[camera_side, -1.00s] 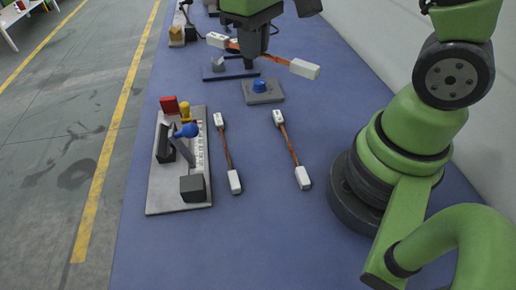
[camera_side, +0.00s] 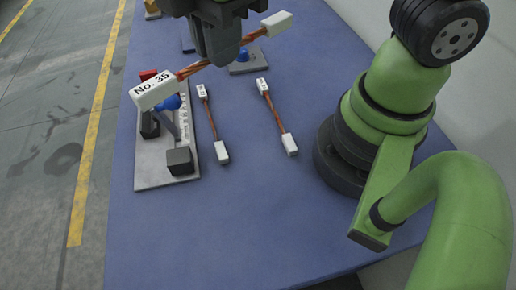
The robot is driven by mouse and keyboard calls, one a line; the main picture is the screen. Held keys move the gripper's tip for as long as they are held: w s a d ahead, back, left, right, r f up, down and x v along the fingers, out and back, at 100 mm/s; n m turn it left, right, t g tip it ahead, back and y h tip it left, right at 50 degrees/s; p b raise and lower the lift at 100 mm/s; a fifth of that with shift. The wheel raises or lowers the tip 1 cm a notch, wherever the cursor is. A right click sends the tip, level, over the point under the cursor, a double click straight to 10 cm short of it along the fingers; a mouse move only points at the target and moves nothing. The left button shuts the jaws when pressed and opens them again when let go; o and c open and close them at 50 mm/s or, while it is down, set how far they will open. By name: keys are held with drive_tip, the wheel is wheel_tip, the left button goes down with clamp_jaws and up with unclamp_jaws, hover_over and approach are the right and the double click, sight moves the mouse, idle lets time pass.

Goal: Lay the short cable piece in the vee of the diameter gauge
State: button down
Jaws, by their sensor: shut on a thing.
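My gripper (camera_side: 222,52) is shut on a short cable piece (camera_side: 191,70), a copper-brown strand with a white block on each end. The near block reads "No. 35" and hangs high over the left fixture; the far block points to the upper right. That fixture, a grey plate (camera_side: 160,179) with a white scale, a blue-knobbed lever and dark blocks, looks like the diameter gauge. The held piece hides part of its back, and I cannot make out the vee. Two similar cable pieces lie on the table, one in the middle (camera_side: 212,126) and one farther right (camera_side: 276,114).
The blue table top (camera_side: 240,215) is clear at the front. A small grey block with a blue button (camera_side: 244,64) stands behind my gripper, partly hidden. A red part (camera_side: 148,74) shows at the back of the left fixture.

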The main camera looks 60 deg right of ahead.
drive_tip(key=s+a+n, duration=0.2)
drive_tip(key=n, duration=0.1)
approach(240, 178)
wheel_tip(240, 178, down, 7)
drive_tip(key=shift+f, duration=0.1)
idle(0.5)
drive_tip(key=shift+f, duration=0.1)
drive_tip(key=c, duration=1.2)
unclamp_jaws()
